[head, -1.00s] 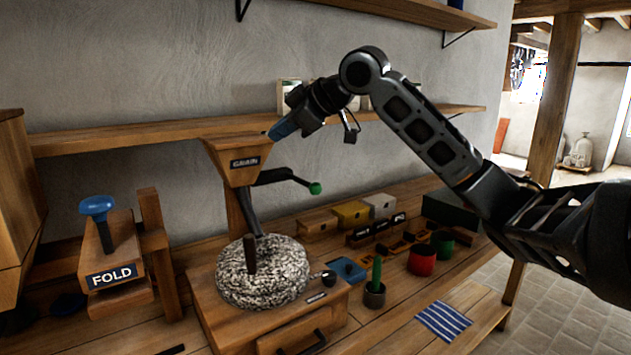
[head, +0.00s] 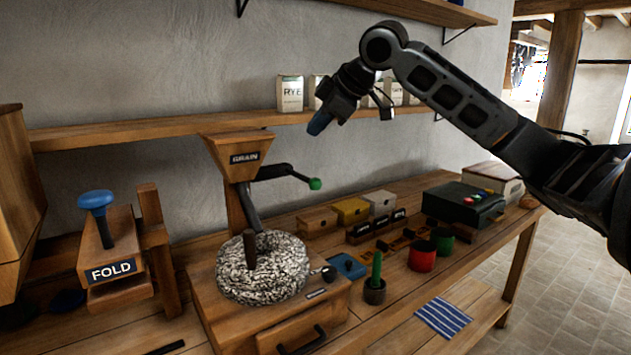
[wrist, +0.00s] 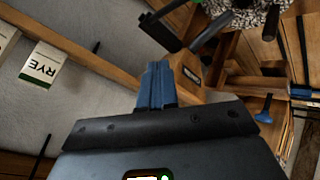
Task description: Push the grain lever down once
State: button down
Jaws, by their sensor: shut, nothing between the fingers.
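The grain lever (head: 275,172) is a dark arm with a green knob (head: 315,184) at its right end. It extends from beside the wooden hopper labelled GRAIN (head: 240,157), above the speckled millstone (head: 264,270). My gripper (head: 319,124) is shut and empty, with blue fingertips pointing down and left. In the head view it appears above the green knob and right of the hopper, apart from both. In the wrist view the closed blue fingers (wrist: 156,86) show beside the hopper (wrist: 187,70); I cannot make out the knob there.
A shelf (head: 110,134) runs along the wall behind, with a RYE packet (head: 290,94) and others on it. A FOLD press with a blue knob (head: 96,200) stands at left. Small boxes, a red cup (head: 422,256) and a green-black case (head: 463,204) are on the bench at right.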

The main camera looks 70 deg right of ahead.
jog(key=b, duration=0.5)
send_over(319, 182)
jog(key=shift+w+d+f, duration=0.1)
jog(key=shift+w+f, duration=0.05)
jog(key=shift+f, duration=3.7)
jog(key=shift+f, duration=0.1)
jog(key=shift+f+b, duration=0.3)
jog(key=shift+f+b, duration=1.55)
jog(key=shift+f, duration=0.8)
dwell(0.8)
